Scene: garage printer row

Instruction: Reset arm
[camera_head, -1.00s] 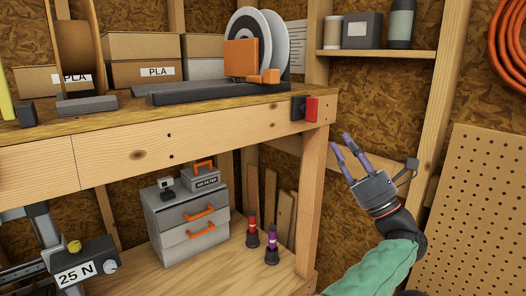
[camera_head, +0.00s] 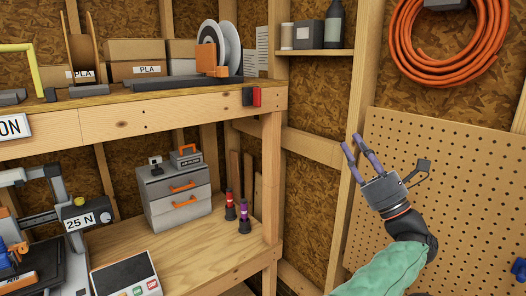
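A wooden workbench (camera_head: 190,112) stands at the left, with grey drawers (camera_head: 175,200) on its lower shelf. A pegboard (camera_head: 460,210) and an orange coiled hose (camera_head: 400,55) are on the right wall. Open space lies between bench and gripper.

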